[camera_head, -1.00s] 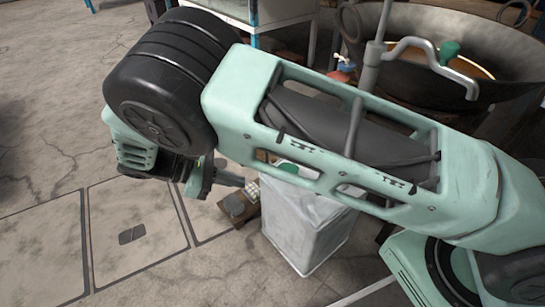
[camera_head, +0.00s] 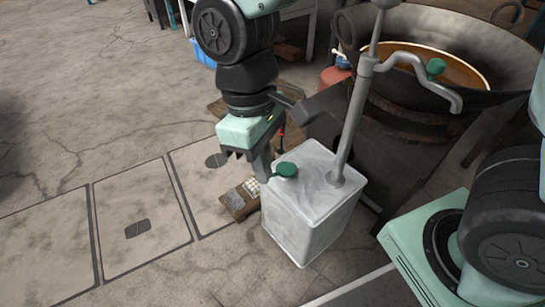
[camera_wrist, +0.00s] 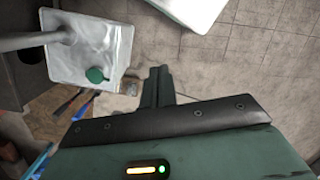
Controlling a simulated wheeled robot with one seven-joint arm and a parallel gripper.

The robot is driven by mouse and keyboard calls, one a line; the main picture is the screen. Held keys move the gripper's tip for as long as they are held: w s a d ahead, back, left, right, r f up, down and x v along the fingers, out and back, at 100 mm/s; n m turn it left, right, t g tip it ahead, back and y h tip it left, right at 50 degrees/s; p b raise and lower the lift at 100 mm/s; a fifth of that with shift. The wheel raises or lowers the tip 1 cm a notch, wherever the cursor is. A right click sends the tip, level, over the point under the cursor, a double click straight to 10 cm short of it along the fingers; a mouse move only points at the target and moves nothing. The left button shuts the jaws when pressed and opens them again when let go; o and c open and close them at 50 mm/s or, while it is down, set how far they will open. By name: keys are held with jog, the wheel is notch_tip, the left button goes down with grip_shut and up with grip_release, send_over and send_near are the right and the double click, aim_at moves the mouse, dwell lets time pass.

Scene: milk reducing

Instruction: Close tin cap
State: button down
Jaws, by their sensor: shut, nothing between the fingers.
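The tin (camera_head: 316,205) is a square silver can standing upright on the floor. Its green cap (camera_head: 286,170) sits at the left corner of the top, and the cap looks tilted up in the head view. A grey crank pump pipe (camera_head: 352,120) rises from the tin's top. My gripper (camera_head: 262,176) points down just left of the cap, its fingers together and empty. In the wrist view, the tin (camera_wrist: 88,45) is at upper left, the cap (camera_wrist: 95,75) lies left of my gripper (camera_wrist: 158,75), and a gap shows between them.
A large dark pan (camera_head: 440,50) stands behind the tin at right. A small wooden tray (camera_head: 234,203) lies on the floor left of the tin. A red gas bottle (camera_head: 333,76) stands behind. Floor at left is clear.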

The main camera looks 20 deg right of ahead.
jog(key=w+d+r+m+y+p, duration=0.1)
jog(key=w+d+m+y+p, duration=0.15)
jog(key=w+p, duration=0.75)
jog(key=w+d+f+m, duration=0.1)
jog(key=w+d+f, duration=0.15)
jog(key=w, duration=0.35)
jog(key=w+d+f+m, duration=0.1)
jog(key=w+f, duration=0.2)
jog(key=w, duration=0.2)
jog(key=g+y, duration=0.1)
send_over(283, 170)
jog(key=w+a, duration=0.3)
jog(key=w, duration=0.2)
jog(key=f, duration=1.6)
jog(key=shift+s+f, duration=0.25)
jog(key=shift+f, duration=0.1)
jog(key=shift+s+d+f, duration=0.1)
jog(key=shift+s+f, duration=0.1)
jog(key=shift+s, duration=0.3)
jog(key=shift+s+f, duration=0.2)
jog(key=shift+s, duration=0.3)
jog(key=shift+s+f, duration=0.3)
jog(key=shift+s, duration=0.25)
jog(key=shift+s, duration=0.1)
